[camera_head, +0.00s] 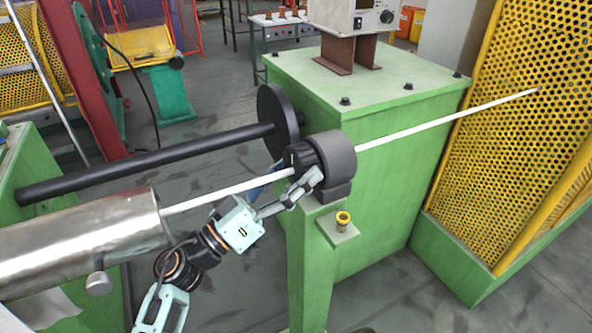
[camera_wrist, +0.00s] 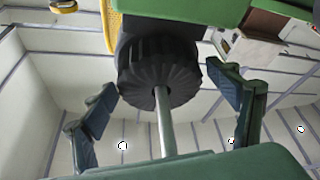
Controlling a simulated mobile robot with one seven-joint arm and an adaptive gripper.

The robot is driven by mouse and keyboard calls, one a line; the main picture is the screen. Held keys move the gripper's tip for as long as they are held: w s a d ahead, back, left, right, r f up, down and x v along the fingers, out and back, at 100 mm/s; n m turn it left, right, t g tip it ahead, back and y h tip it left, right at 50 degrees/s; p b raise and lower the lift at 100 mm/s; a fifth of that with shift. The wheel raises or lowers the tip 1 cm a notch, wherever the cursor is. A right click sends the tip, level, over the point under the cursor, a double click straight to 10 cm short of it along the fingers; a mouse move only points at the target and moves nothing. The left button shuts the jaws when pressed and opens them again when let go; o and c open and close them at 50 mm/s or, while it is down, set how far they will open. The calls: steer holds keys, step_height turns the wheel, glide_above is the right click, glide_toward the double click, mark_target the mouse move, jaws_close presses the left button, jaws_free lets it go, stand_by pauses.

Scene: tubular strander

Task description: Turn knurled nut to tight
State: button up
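The knurled nut (camera_head: 299,157) is black and ribbed. It sits on the left face of a dark grey round housing (camera_head: 336,157) on a green post. A thin pale rod (camera_head: 230,188) passes through its middle. In the wrist view the nut (camera_wrist: 158,76) fills the upper middle, with the rod (camera_wrist: 165,125) running toward the camera. My gripper (camera_head: 302,184) is just below and in front of the nut in the head view. In the wrist view my gripper (camera_wrist: 158,82) is open, one finger on each side of the nut, with small gaps. Contact is not clear.
A black bar with a disc (camera_head: 275,120) lies behind the nut. A shiny metal cylinder (camera_head: 80,240) is at left. A yellow knob (camera_head: 343,218) stands on a green bracket below the housing. A green cabinet (camera_head: 380,180) and yellow perforated guard (camera_head: 520,130) are right.

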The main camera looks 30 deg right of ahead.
steer(key=v, duration=0.7)
steer(key=shift+a, duration=0.25)
steer(key=shift+f, duration=0.1)
